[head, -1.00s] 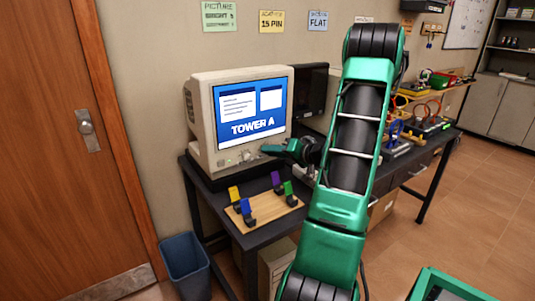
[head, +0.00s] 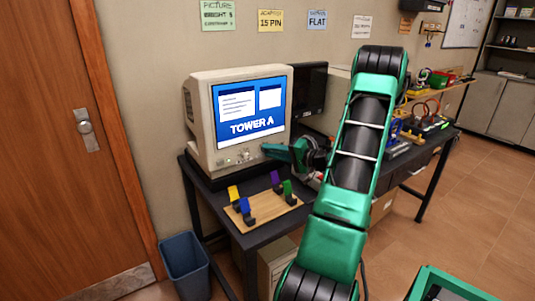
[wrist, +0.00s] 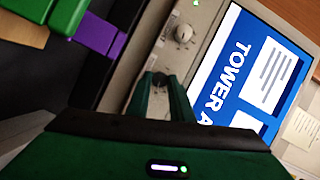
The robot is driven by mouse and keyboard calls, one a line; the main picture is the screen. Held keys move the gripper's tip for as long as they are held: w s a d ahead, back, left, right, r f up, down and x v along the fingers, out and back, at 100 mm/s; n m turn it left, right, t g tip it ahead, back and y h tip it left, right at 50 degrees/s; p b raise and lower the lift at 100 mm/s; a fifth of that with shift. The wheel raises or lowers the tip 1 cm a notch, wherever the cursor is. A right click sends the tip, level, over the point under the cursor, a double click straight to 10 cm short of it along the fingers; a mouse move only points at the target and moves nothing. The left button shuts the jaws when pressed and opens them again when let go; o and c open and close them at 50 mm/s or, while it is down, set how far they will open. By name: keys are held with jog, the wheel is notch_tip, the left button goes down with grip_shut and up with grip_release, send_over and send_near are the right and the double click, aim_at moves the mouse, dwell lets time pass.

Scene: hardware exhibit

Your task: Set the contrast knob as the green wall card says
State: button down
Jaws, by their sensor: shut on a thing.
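The beige monitor (head: 203,125) stands on the dark desk with a blue screen that reads TOWER A. My gripper (head: 268,150) is at the lower right of its front. In the wrist view my gripper (wrist: 163,92) is shut on a small knob (wrist: 160,79) on the strip under the screen. The fingers hide much of that knob, and its pointer cannot be made out. A second pale knob (wrist: 183,33) sits free on the same strip. The green wall card (head: 217,14) hangs above the monitor. It is headed PICTURE with a BRIGHT line; its lowest line is too small to read surely.
A wooden board (head: 262,212) with several coloured clips lies in front of the monitor. A dark monitor (head: 308,90) stands behind at right. A yellow card (head: 271,20) and a blue card (head: 317,19) hang beside the green one. A bin (head: 185,268) stands on the floor.

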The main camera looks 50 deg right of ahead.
jog(key=c, duration=1.6)
grip_release()
jog(key=shift+w, duration=0.1)
jog(key=shift+o, duration=0.2)
jog(key=s+d+r, duration=0.1)
jog(key=s, duration=0.9)
jog(key=shift+s+d+r, duration=0.15)
jog(key=shift+s+d, duration=0.1)
jog(key=shift+s, duration=0.05)
